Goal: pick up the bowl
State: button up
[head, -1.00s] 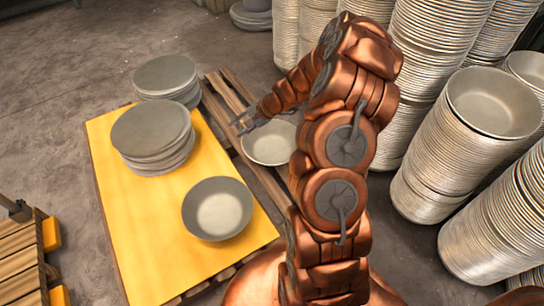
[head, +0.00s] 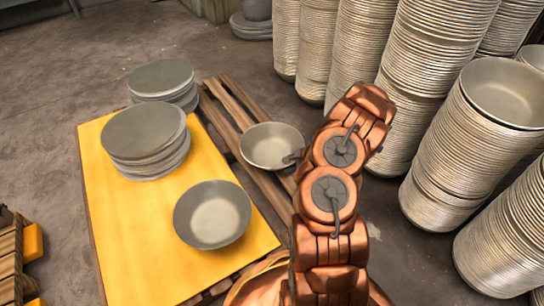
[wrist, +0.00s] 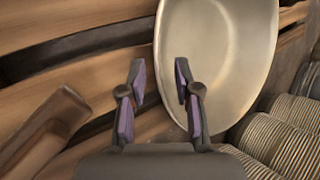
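A pale metal bowl (head: 268,150) rests on the bare wooden slats, right of the yellow sheet. In the wrist view the bowl (wrist: 222,50) fills the upper right, with its rim running between my fingers. My gripper (wrist: 158,76) is open and empty, one finger over the bowl's inside and the other outside the rim. Whether either finger touches it I cannot tell. In the head view my gripper (head: 293,157) is at the bowl's right edge, mostly hidden by my arm. Another grey bowl (head: 212,214) sits on the yellow sheet.
The yellow sheet (head: 150,235) carries a stack of grey plates (head: 145,135), with another stack (head: 163,83) behind it. Tall stacks of bowls (head: 450,165) crowd the right side. Wooden slats (wrist: 50,30) lie under the near bowl. Open floor lies at the left.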

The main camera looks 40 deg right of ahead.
jog(key=shift+b+x, duration=1.5)
jog(key=shift+x, duration=1.5)
jog(key=shift+w+r, duration=0.15)
grip_shut()
